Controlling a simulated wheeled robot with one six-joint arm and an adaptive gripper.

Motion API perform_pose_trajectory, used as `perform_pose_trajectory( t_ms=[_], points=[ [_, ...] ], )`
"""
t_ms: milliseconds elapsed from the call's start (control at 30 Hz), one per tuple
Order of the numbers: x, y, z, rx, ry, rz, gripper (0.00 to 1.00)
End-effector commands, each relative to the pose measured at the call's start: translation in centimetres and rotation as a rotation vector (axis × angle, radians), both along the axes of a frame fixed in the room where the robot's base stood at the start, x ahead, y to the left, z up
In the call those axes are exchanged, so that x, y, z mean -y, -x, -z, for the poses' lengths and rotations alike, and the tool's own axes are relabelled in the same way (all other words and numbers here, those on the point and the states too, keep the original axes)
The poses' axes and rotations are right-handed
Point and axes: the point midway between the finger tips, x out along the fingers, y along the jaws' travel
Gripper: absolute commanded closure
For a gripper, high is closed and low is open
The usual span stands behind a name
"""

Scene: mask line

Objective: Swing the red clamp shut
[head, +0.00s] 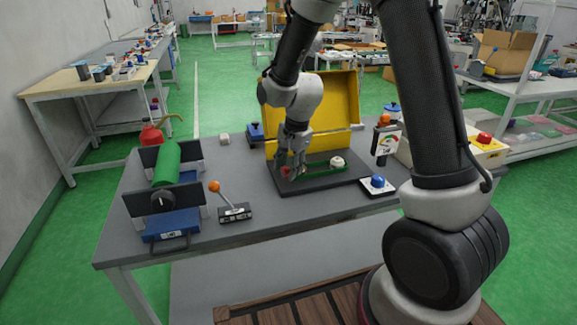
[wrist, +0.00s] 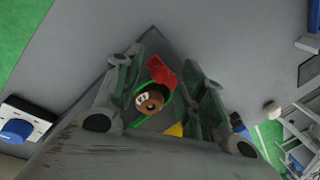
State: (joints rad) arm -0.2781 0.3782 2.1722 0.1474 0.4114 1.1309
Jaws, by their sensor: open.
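The red clamp (wrist: 161,72) shows between my fingers in the wrist view, close to a round brown and white knob (wrist: 150,99). In the head view a small red part (head: 286,171) shows at my gripper's tips, mostly hidden by the fingers. It is over the front left of a dark plate (head: 318,183), where a green strip (head: 318,172) runs right to a pale round knob (head: 337,162). My gripper (head: 292,172) is open and points down around the red part. I cannot tell whether the fingers touch it. The clamp's exact angle is unclear.
A yellow panel (head: 340,97) stands upright behind the plate. A blue button box (head: 378,183) is at the right front. A lever with an orange ball (head: 214,187) and a green roller (head: 166,163) stand left. Bare grey table (head: 268,222) lies in front of the plate.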

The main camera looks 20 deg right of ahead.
Motion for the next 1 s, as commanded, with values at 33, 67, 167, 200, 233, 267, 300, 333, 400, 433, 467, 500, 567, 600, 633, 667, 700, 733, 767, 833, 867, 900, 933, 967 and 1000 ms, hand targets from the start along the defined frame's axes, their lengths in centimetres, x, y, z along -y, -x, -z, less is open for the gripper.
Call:
perform_pose_trajectory(
  t_ms=[33,67,167,200,233,267,300,333,400,433,467,500,567,600,633,667,700,733,767,833,867,900,933,967,1000],
  points=[
    [-0.02,-0.02,0.08,0.0,0.0,0.0,0.6],
    [-0.02,-0.02,0.09,0.001,0.0,-0.001,0.6],
    [-0.01,-0.02,0.07,0.001,0.0,-0.001,0.6],
    [-0.02,-0.01,0.07,0.001,0.0,-0.001,0.6],
    [-0.02,-0.01,0.07,0.0,0.0,-0.001,0.61],
    [-0.02,-0.01,0.06,0.0,0.0,-0.001,0.67],
    [-0.01,0.0,0.06,0.0,0.0,-0.001,0.74],
    [-0.01,0.0,0.06,0.0,0.0,-0.001,0.8],
    [-0.01,0.0,0.05,0.0,0.0,-0.001,0.92],
    [-0.01,0.0,0.05,0.0,0.0,-0.001,0.98],
    [-0.01,0.0,0.05,0.0,0.0,-0.001,1.0],
    [-0.01,0.0,0.05,0.0,0.0,-0.001,1.0],
    [-0.01,-0.01,0.04,0.0,0.0,-0.001,1.0],
    [-0.01,-0.01,0.04,0.0,0.0,-0.002,1.0],
    [0.0,-0.01,0.04,0.0,0.0,-0.003,1.0],
    [0.01,-0.02,0.03,0.0,0.0,-0.005,1.0],
    [0.04,-0.02,0.03,0.0,0.001,-0.009,1.0],
    [0.08,-0.02,0.04,0.0,0.0,-0.013,1.0],
    [0.12,-0.02,0.03,0.0,0.001,-0.019,1.0],
    [0.23,-0.04,0.03,0.0,0.0,-0.038,1.0],
    [0.29,-0.04,0.03,0.0,0.0,-0.05,1.0],
    [0.39,-0.05,0.02,0.0,0.0,-0.066,1.0],
    [0.48,-0.07,0.03,0.0,0.0,-0.081,1.0],
    [0.6,-0.1,0.03,0.001,0.0,-0.098,1.0],
    [0.75,-0.12,0.02,0.001,0.0,-0.122,1.0]
  ],
)
